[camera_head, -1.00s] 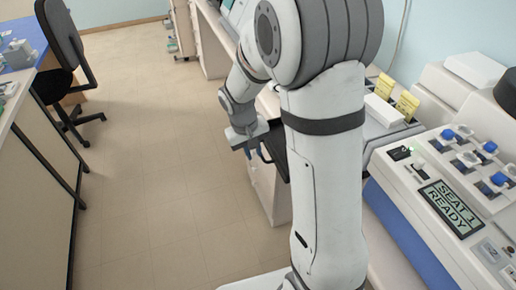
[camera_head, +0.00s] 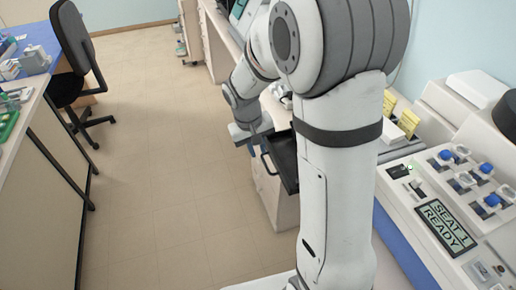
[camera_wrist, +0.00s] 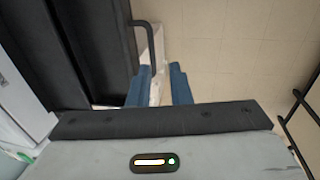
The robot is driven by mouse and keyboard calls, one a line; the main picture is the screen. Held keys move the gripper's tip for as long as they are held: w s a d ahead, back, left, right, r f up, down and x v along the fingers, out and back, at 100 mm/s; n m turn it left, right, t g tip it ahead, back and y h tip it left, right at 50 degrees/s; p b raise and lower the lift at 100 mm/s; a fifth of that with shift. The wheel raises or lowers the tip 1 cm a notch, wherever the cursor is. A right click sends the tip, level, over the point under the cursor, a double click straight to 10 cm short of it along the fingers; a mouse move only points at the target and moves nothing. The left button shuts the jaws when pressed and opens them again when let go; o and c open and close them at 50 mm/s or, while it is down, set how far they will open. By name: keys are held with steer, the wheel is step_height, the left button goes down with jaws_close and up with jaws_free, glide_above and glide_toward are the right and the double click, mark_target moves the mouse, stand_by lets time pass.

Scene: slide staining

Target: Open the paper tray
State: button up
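The paper tray (camera_head: 287,165) is a black tray sticking out from the counter front over the floor, with a black loop handle (camera_head: 265,163) on its outer edge. In the wrist view the black tray (camera_wrist: 95,40) fills the upper left, and its bar handle (camera_wrist: 153,38) reaches down toward the fingers. My gripper (camera_head: 251,147) is just beyond the handle in the head view. In the wrist view my gripper (camera_wrist: 160,88) has two blue fingers with a gap between them. The handle's near end is close to the left finger; contact is unclear. My arm hides part of the tray.
A staining machine with a "SEAT 1 READY" display (camera_head: 446,227) stands on the right counter. Yellow packets (camera_head: 408,122) stand behind my arm. A black chair (camera_head: 78,70) and a bench (camera_head: 40,130) are at left. The floor (camera_head: 165,170) between is clear.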

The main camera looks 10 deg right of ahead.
steer(key=shift+a+r+p, duration=0.2)
steer(key=shift+r+p, duration=0.3)
steer(key=shift+r, duration=0.5)
step_height(320, 180, up, 8)
steer(key=a+b, duration=0.1)
steer(key=shift+s+a+f, duration=0.15)
steer(key=shift+a+f, duration=0.05)
